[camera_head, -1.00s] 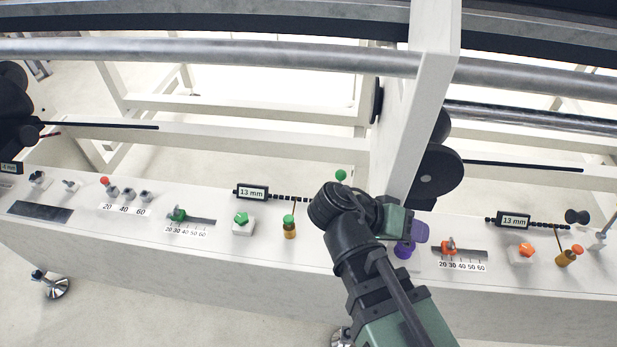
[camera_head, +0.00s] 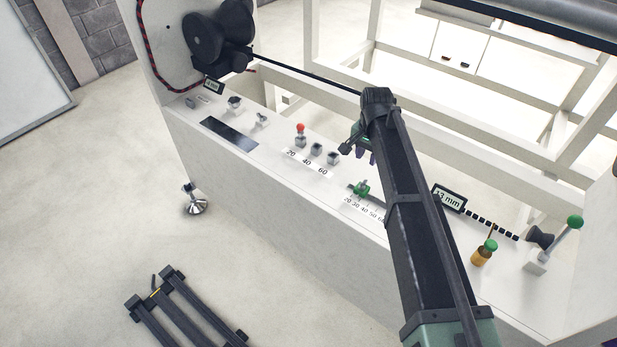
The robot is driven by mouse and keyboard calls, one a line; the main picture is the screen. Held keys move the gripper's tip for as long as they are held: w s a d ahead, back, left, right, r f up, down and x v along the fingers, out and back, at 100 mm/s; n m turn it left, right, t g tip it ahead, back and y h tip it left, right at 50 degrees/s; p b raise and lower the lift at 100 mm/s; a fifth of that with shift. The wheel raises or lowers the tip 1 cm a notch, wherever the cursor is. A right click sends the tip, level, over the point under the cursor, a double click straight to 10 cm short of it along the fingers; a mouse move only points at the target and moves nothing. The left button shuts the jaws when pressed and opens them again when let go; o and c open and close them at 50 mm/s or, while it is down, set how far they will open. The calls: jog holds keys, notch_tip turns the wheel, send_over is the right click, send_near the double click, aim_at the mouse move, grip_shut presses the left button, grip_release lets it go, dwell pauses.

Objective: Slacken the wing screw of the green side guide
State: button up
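The green side guide (camera_head: 361,189) sits on the white ledge at the left end of its slot, above a printed scale running from 20. It is small in view, so I cannot make out its wing screw clearly or tell whether it is tight. My gripper (camera_head: 364,155) hangs from the far end of my arm, just above and behind the guide in the picture, apparently apart from it. Its purple fingertips show only partly, and I cannot tell how far apart they are. My arm covers the right part of the slot and the ledge beyond it.
Left of the guide are a red-knobbed peg (camera_head: 300,130) and sockets marked 20, 40, 60. Right of my arm stand a 13 mm display (camera_head: 449,198), a green-capped amber fitting (camera_head: 485,252) and a green-balled lever (camera_head: 557,242). Black reels (camera_head: 217,38) are at back left.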

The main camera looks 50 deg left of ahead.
aim_at(364, 182)
notch_tip(364, 182, down, 11)
jog(key=b, duration=1.1)
jog(key=shift+w+d, duration=0.15)
jog(key=shift+r, duration=0.15)
grip_shut()
